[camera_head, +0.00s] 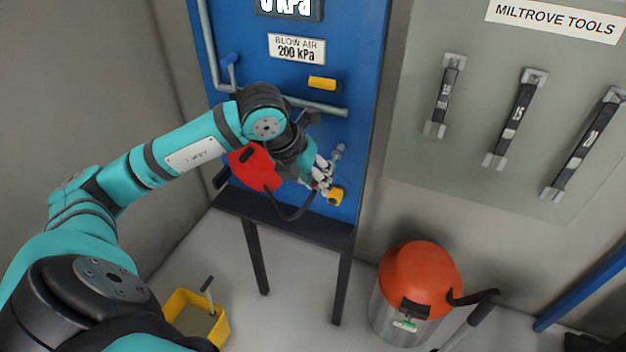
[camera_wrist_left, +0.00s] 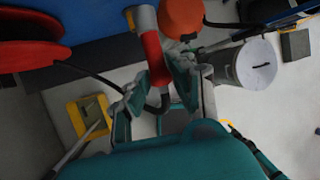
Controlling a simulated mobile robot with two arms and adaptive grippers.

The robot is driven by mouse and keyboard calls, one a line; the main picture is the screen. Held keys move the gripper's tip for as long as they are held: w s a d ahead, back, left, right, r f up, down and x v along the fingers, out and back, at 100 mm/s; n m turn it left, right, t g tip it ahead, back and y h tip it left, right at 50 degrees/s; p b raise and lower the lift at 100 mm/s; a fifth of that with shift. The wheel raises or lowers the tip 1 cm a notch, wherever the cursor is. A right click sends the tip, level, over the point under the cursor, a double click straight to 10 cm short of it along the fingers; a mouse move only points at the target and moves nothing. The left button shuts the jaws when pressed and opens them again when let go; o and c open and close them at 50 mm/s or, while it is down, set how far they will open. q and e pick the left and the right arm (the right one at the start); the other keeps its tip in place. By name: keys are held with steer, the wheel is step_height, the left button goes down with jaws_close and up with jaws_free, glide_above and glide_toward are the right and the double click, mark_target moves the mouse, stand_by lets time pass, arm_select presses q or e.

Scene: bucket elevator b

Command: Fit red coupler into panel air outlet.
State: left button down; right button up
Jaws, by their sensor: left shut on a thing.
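My left gripper (camera_head: 319,177) is at the lower right of the blue panel (camera_head: 235,125). In the left wrist view the left gripper (camera_wrist_left: 158,78) is shut on the red coupler (camera_wrist_left: 155,58), with a finger on each side. A black hose (camera_wrist_left: 90,75) runs from the coupler to the red hose reel (camera_wrist_left: 25,40). A yellow fitting (camera_wrist_left: 147,18) is at the coupler's far end; in the head view a yellow fitting (camera_head: 336,197) shows on the panel just beside my fingers. I cannot tell whether the coupler is seated. My gripper hides the coupler in the head view.
The red reel (camera_head: 255,167) hangs close by my left wrist. A yellow valve handle (camera_head: 322,84) and a grey pipe (camera_head: 320,106) are above. A vacuum with an orange lid (camera_head: 420,280) stands right; a yellow bucket (camera_head: 197,318) stands lower left. Tools hang on the wall board (camera_head: 420,170).

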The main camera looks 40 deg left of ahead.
arm_select(q)
steer(key=shift+b, duration=0.5)
stand_by(1.0)
steer(key=shift+w+a, duration=0.1)
steer(key=shift+w, duration=0.35)
steer(key=shift+w+a, duration=0.1)
steer(key=shift+w, duration=0.2)
steer(key=shift+w+a, duration=0.2)
steer(key=shift+w, duration=0.6)
steer(key=c, duration=1)
jaws_free()
steer(key=shift+w, duration=0.15)
steer(key=shift+c, duration=0.2)
